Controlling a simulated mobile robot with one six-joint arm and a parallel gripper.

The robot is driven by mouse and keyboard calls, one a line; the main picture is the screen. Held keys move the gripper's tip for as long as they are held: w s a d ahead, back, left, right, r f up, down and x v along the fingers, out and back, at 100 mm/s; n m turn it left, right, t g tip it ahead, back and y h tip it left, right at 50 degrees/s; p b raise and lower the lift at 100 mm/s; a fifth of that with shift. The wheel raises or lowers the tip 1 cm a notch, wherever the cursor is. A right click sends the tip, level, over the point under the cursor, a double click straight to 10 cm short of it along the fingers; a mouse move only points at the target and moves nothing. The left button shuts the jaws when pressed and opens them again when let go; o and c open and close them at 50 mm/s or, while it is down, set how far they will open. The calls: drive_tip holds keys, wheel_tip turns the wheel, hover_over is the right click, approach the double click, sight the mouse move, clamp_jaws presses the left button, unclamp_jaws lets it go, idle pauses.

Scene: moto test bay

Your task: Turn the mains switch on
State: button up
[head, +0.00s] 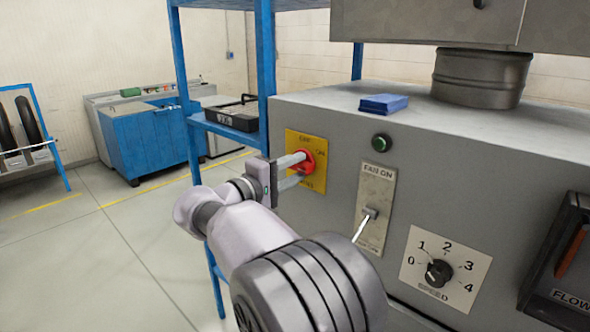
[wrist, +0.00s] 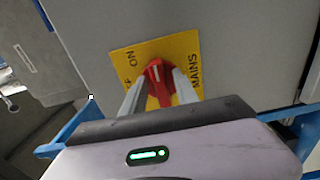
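The mains switch is a red rotary knob (head: 308,161) on a yellow plate (head: 291,146) on the front of the grey machine. The plate carries the words OFF, ON and MAINS. In the wrist view the red knob (wrist: 156,74) shows a white mark on its handle; I cannot tell exactly which word it points to. My gripper (head: 302,167) is at the knob, with one finger on each side of it. In the wrist view the fingers (wrist: 161,79) straddle the red handle, very close to it. Whether they press on it is not clear.
Right of the plate are a green button (head: 381,143), a FAN ON toggle switch (head: 371,213) and a speed dial (head: 439,272). A blue block (head: 384,104) lies on the machine top. A blue shelf frame (head: 184,70) stands close behind my arm. Floor to the left is clear.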

drive_tip(key=p+v, duration=0.5)
drive_tip(key=v, duration=1.2)
drive_tip(key=shift+s, duration=0.2)
drive_tip(key=shift+a+f, duration=0.1)
drive_tip(key=shift+a, duration=0.05)
